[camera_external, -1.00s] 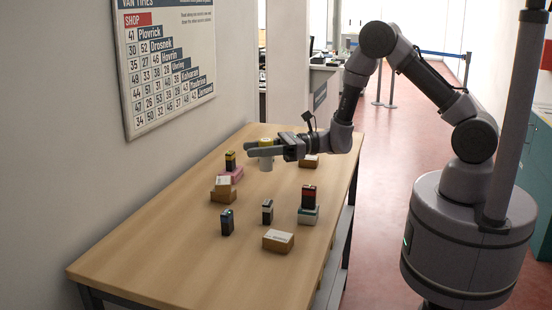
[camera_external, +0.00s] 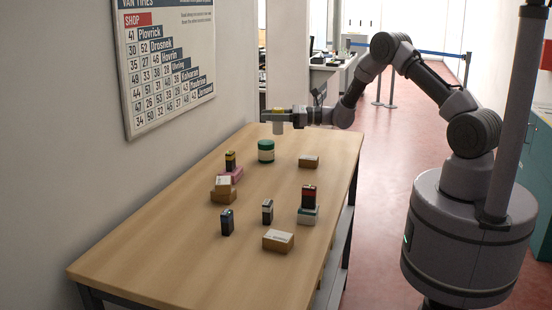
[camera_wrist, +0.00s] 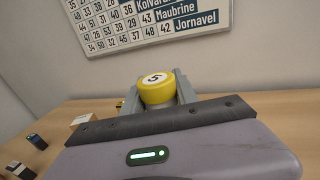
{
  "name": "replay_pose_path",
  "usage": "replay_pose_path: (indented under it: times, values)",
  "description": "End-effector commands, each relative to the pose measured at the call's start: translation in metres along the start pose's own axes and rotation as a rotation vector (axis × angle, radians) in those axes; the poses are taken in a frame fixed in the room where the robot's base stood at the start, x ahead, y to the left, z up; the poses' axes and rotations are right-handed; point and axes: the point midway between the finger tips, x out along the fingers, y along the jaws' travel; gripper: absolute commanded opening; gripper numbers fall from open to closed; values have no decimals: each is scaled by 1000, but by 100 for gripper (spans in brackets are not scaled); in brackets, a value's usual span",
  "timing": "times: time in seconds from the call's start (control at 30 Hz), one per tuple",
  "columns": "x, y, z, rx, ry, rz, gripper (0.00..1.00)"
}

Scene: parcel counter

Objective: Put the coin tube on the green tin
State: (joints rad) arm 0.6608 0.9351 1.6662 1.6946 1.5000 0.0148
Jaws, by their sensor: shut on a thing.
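The coin tube (camera_external: 278,128) has a yellow cap and a pale body. My gripper (camera_external: 281,117) is shut on it and holds it upright in the air near the far end of the table. In the wrist view the yellow cap (camera_wrist: 157,88), marked with a 5, shows between the jaws (camera_wrist: 158,98); the lower body is hidden. The green tin (camera_external: 266,146), with a green lid and a pale band, stands upright on the table. In the external view it appears below and slightly left of the tube, with a gap between them.
Nearer on the table (camera_external: 170,260) are a dark yellow-topped item (camera_external: 230,160) on a pink box (camera_external: 231,175), stacked brown boxes (camera_external: 222,190), a red-and-black item (camera_external: 309,196) on a pale box, two small dark items and a brown box (camera_external: 278,240). Another brown box (camera_external: 309,161) lies right of the tin.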

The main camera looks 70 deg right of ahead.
Motion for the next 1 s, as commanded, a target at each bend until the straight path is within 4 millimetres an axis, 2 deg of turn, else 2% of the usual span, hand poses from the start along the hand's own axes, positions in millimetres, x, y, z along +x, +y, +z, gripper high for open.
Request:
replay_pose_path:
  times: [0.1, 0.2, 0.27, 0.47, 0.77, 0.8, 0.9, 1.0]
  values:
    - [28, -19, -6, -2, -2, 1, 0]
    - [40, -29, -6, -1, -2, 1, 0]
    - [43, -31, -10, 0, 0, 0, 0]
    - [44, -31, -43, 2, 0, 0, 0]
    - [43, -30, -44, 0, 0, 1, 0]
    - [43, -30, -44, 0, 0, 1, 37]
    - [43, -30, -43, 0, 0, 1, 57]
    - [43, -30, -43, 0, 0, 1, 57]
